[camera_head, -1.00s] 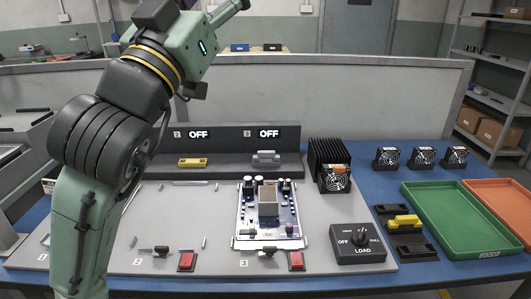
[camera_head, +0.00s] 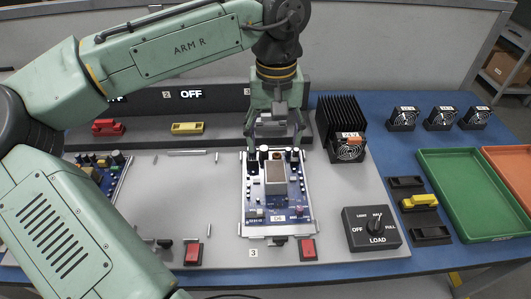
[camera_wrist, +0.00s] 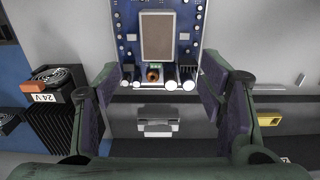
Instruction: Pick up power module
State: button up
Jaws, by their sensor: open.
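A blue circuit board (camera_head: 277,205), which looks to be the power module, lies in a metal frame at the bay marked 3. It carries a tan-topped block and several capacitors. It shows at the top of the wrist view (camera_wrist: 184,58). My gripper (camera_head: 278,142) points down over the far end of the board. In the wrist view my gripper (camera_wrist: 160,88) has its two fingers spread wide, with nothing held between them. A grey connector handle (camera_wrist: 156,127) on the back ledge shows between the fingers. Whether the fingers touch the board cannot be told.
A black heatsink with a fan (camera_head: 345,125) stands close right of my gripper. A LOAD knob box (camera_head: 371,228), a yellow connector (camera_head: 420,201) and a green tray (camera_head: 470,190) are further right. The middle bay (camera_head: 180,205) is empty. Another board (camera_head: 100,178) is partly hidden by my arm.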

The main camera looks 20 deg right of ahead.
aim_at(275, 165)
jog(key=f, duration=0.4)
jog(key=shift+w+f, duration=0.25)
jog(key=shift+f, duration=0.15)
jog(key=shift+d+f+p, duration=0.15)
jog(key=shift+f+p, duration=0.3)
jog(key=shift+f, duration=1.05)
jog(key=shift+d+f+p, duration=0.1)
jog(key=shift+f+p, duration=0.35)
jog(key=shift+f, duration=1)
jog(key=shift+s, duration=0.1)
jog(key=shift+c, duration=0.5)
grip_shut()
jog(key=shift+r, duration=0.1)
